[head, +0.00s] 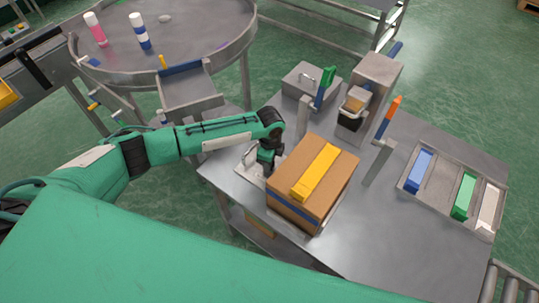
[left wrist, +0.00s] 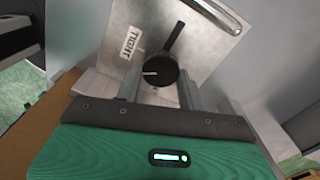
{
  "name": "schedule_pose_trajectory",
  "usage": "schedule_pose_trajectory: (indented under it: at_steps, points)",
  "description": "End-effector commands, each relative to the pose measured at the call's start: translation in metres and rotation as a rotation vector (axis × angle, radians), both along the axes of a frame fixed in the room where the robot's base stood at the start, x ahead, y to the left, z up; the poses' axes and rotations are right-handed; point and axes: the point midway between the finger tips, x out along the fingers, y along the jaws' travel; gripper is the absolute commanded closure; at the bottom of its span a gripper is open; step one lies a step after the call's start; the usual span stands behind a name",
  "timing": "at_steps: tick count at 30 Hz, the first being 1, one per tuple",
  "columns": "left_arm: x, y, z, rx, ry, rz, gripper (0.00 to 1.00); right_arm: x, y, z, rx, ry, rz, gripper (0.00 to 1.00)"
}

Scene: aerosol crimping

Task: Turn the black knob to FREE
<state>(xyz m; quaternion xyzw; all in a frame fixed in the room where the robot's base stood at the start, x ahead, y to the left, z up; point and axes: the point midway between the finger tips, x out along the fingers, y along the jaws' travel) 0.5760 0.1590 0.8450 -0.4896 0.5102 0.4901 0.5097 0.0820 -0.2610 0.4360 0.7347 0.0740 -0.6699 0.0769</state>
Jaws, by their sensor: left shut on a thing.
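The black knob (left wrist: 162,67) is on a grey metal plate (left wrist: 200,52) in the left wrist view. Its black bar points up and slightly right, and a short white mark on its face points left. A white label reading TIGHT (left wrist: 130,42) is on the plate, up and left of the knob. A FREE label is not visible. My left gripper (left wrist: 158,84) has one finger on each side of the knob and is shut on it. In the head view my left gripper (head: 266,158) reaches down beside the box, and the knob is hidden there. My right gripper is not in view.
A cardboard box (head: 325,208) with a yellow strip stands close right of my left gripper on the metal table (head: 383,235). A tray (head: 435,190) with coloured blocks lies right.

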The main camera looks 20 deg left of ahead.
Motion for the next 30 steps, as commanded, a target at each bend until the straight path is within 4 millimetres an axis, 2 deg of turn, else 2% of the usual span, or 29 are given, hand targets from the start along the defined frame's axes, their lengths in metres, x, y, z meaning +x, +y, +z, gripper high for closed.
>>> schedule_pose_trajectory:
  at_steps: [1,15,30]
  points:
    - [-0.001,-0.001,0.004,0.000,0.003,0.044,0.84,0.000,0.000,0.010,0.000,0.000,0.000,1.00]
    - [0.001,0.000,0.004,0.001,0.003,0.491,0.84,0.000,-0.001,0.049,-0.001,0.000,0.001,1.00]
    - [0.003,0.001,0.002,0.000,0.002,0.900,0.84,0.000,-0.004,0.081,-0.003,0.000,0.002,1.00]
